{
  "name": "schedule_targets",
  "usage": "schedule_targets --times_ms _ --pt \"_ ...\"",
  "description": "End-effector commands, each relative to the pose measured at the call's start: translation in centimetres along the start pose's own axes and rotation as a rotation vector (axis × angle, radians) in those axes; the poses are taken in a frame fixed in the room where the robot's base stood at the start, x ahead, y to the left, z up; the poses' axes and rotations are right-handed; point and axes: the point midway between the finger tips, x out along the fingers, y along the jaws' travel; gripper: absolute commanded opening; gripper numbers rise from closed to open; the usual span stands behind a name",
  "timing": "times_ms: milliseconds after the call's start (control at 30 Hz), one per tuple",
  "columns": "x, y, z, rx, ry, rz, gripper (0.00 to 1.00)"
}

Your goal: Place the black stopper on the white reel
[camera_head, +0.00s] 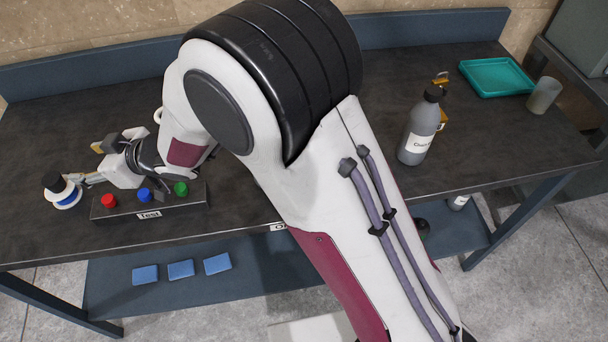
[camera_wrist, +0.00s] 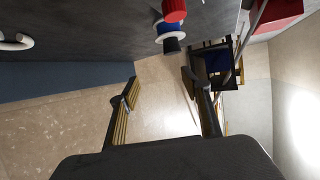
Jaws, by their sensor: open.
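The white reel (camera_head: 67,200) with a blue band stands at the left end of the table in the head view. The black stopper (camera_head: 54,182) sits on top of it, seemingly upright. In the wrist view the reel's blue band (camera_wrist: 168,27) shows at the top, with the black stopper (camera_wrist: 173,46) against its end. My gripper (camera_head: 82,180) is beside the reel and stopper, to their right in the head view. Its fingers (camera_wrist: 163,108) are apart in the wrist view, with nothing between them. The stopper appears clear of both fingers; the exact gap is hard to tell.
A dark box (camera_head: 150,203) with red, blue and green buttons stands right of the reel, below my wrist. A grey bottle (camera_head: 420,130), a teal tray (camera_head: 497,76) and a grey cup (camera_head: 544,95) are far right. Blue blocks (camera_head: 181,269) lie on the lower shelf.

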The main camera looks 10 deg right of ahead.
Motion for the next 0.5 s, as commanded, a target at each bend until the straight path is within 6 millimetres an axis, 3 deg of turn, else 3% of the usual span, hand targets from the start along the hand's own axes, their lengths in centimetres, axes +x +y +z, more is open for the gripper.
schedule_targets --times_ms 267,500 --pt "-6.3 6.9 -1.4 0.027 -0.063 0.191 0.48" --pt "-13.7 12.2 -1.4 0.078 -0.141 0.363 0.48"
